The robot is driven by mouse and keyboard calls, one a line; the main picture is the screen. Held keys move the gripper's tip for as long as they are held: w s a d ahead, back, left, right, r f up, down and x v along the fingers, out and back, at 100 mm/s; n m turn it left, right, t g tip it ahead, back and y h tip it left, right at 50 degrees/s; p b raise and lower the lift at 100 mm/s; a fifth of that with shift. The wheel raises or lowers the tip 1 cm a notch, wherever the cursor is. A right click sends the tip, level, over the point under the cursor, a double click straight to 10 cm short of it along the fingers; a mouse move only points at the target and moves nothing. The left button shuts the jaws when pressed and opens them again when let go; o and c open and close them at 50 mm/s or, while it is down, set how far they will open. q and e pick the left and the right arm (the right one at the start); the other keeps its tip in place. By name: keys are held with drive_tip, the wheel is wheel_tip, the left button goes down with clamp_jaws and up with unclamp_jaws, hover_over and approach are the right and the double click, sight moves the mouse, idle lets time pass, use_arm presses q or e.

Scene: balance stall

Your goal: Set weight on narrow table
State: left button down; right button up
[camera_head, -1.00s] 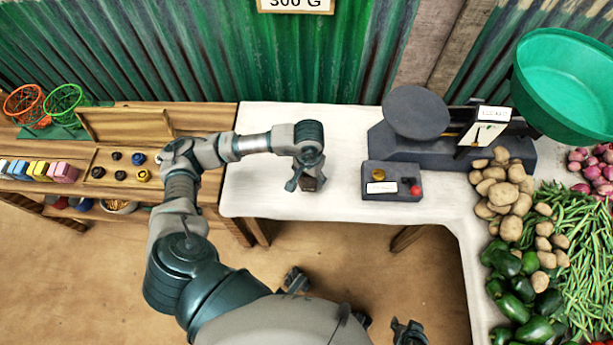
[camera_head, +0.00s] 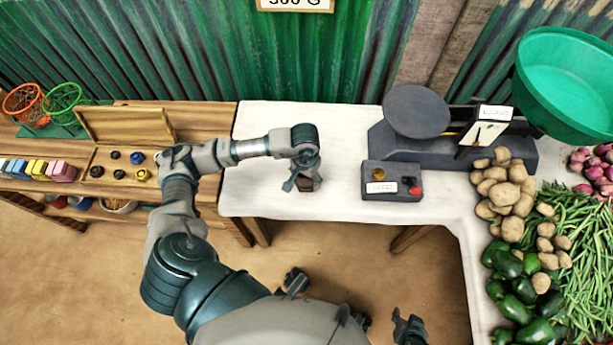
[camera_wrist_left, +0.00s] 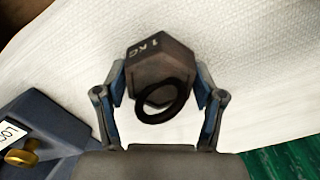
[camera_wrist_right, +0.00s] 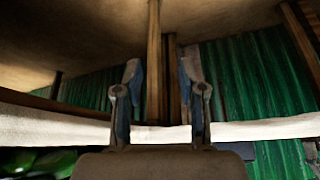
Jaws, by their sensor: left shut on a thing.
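A dark hexagonal weight (camera_wrist_left: 165,68) marked "1 KG", with a black ring on top, sits between the fingers of my left gripper (camera_wrist_left: 160,90) in the left wrist view. The fingers are shut on its sides. In the head view, my left gripper (camera_head: 304,178) and the weight (camera_head: 306,185) are over the white-covered table (camera_head: 262,195), left of the scale. I cannot tell whether the weight touches the cloth.
A dark scale (camera_head: 455,145) and a small box with a brass knob (camera_head: 391,180) stand to the right. Potatoes (camera_head: 505,185) and green vegetables (camera_head: 575,240) lie beyond. A wooden bench (camera_head: 205,125) at the left holds a box of small weights (camera_head: 120,165). Bare cloth surrounds the held weight.

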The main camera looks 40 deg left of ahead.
use_arm(q)
drive_tip(key=shift+c, duration=2.3)
unclamp_jaws()
drive_tip(key=o, duration=0.3)
drive_tip(key=shift+a, duration=0.2)
drive_tip(key=shift+o, duration=0.2)
drive_tip(key=shift+a+f, duration=0.1)
drive_tip(key=shift+a, duration=0.1)
use_arm(e)
drive_tip(key=shift+w+a+r, duration=0.1)
drive_tip(key=shift+a+r, duration=0.05)
drive_tip(key=shift+a, duration=0.3)
use_arm(q)
drive_tip(key=shift+d, duration=0.15)
wheel_tip(320, 180, up, 9)
drive_tip(key=shift+r+p, duration=0.1)
drive_tip(key=shift+p, duration=0.7)
wheel_tip(320, 180, up, 2)
drive_tip(key=shift+r, duration=0.55)
use_arm(e)
drive_tip(key=s+d+f+g, duration=0.1)
drive_tip(key=s+d+g, duration=0.1)
drive_tip(key=s, duration=0.3)
drive_tip(key=shift+s+f+g+h, duration=0.25)
drive_tip(key=shift+g+h, duration=0.15)
drive_tip(key=shift+g, duration=0.1)
drive_tip(key=shift+d, duration=0.1)
